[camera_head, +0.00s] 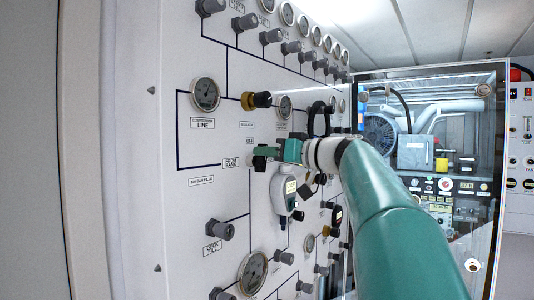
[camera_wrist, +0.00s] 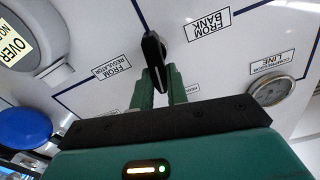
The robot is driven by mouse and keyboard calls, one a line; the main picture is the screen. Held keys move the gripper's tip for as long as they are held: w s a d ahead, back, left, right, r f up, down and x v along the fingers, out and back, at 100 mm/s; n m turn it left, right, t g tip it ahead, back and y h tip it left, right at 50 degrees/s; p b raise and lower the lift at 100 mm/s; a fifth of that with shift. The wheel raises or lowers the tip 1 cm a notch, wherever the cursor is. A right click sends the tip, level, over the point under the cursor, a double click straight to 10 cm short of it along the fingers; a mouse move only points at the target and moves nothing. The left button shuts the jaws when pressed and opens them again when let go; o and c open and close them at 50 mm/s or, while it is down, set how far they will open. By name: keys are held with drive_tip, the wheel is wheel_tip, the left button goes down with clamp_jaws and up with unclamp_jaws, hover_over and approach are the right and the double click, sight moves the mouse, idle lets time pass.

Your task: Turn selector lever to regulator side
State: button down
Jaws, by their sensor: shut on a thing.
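The selector lever (camera_wrist: 153,48) is a black handle on the white panel, between the "FROM BANK" label (camera_wrist: 207,25) and the "FROM REGULATOR" label (camera_wrist: 111,67). My gripper (camera_wrist: 162,76) has its two green fingers shut on the lever's near end in the wrist view. In the head view my gripper (camera_head: 268,154) is against the panel, just right of the "FROM BANK" label (camera_head: 231,162). It hides most of the lever there. I cannot tell exactly which side the lever points to.
The compressor line gauge (camera_head: 205,95) and a black and brass knob (camera_head: 257,100) sit above my gripper. A grey-white device with a display (camera_head: 284,190) hangs just below it. Several grey knobs and gauges cover the panel. A glazed cabinet (camera_head: 430,130) stands to the right.

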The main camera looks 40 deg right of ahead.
drive_tip(key=shift+w+d+f+m, duration=0.1)
drive_tip(key=shift+d+f+m, duration=0.3)
drive_tip(key=shift+m, duration=2.2)
drive_tip(key=shift+w+d+f+m, duration=0.1)
drive_tip(key=shift+d+f+m, duration=0.2)
drive_tip(key=shift+m, duration=2.3)
drive_tip(key=shift+w+d+f+m, duration=0.1)
drive_tip(key=shift+d+f+m, duration=0.3)
drive_tip(key=shift+m, duration=2.2)
drive_tip(key=shift+a+f, duration=0.1)
drive_tip(key=c, duration=1.4)
unclamp_jaws()
drive_tip(key=shift+s, duration=0.25)
drive_tip(key=v, duration=1.3)
drive_tip(key=shift+s, duration=0.1)
